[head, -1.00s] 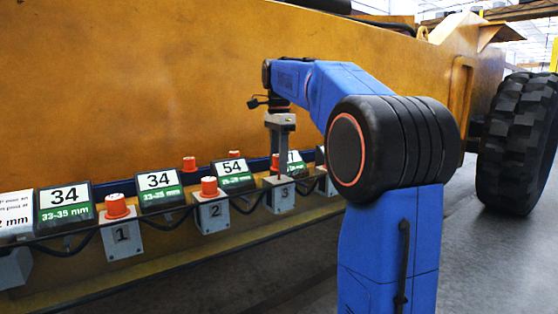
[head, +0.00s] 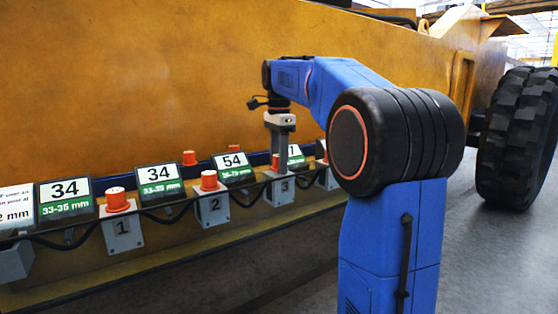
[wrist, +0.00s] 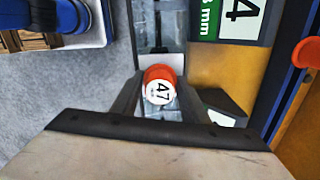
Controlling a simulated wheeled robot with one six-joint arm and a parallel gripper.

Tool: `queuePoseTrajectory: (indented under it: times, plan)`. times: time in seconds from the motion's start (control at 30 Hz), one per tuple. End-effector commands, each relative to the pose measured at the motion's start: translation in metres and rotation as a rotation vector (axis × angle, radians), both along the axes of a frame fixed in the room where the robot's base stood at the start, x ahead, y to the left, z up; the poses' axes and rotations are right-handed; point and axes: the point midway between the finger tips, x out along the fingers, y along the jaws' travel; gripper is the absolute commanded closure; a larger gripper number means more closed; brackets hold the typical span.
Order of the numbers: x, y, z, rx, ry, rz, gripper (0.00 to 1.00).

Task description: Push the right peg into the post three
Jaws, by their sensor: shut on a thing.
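The peg in my grip (wrist: 160,85) is orange with a white top marked 47. The wrist view shows it between my gripper's two dark fingers (wrist: 158,98). In the head view my gripper (head: 280,158) points down, directly over the grey block of post three (head: 280,192). The fingers hide most of the peg there. I cannot tell how deep the peg sits in the post, or whether it touches the bottom.
Post one (head: 122,232) and post two (head: 212,207) stand to the left, each with an orange peg on top. Number displays (head: 160,180) stand between the posts. Dark cables loop along the front. The yellow machine wall (head: 150,80) rises behind. A large tyre (head: 518,140) is at right.

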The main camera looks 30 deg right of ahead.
Motion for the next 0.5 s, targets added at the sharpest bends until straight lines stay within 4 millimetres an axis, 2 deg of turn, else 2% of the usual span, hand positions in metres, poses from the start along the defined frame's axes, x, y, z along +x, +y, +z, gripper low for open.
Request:
queuePoseTrajectory:
  times: [0.3, 0.33, 0.4, 0.5]
  plan:
    - [-0.0001, 0.0000, -0.0064, 0.000, 0.000, 0.000, 0.82]
    - [0.0000, 0.0000, -0.0061, 0.000, 0.000, 0.000, 0.52]
    - [0.0001, 0.0000, -0.0062, 0.000, 0.000, 0.000, 0.37]
    - [0.0002, 0.0000, -0.0064, 0.000, 0.000, 0.000, 0.37]
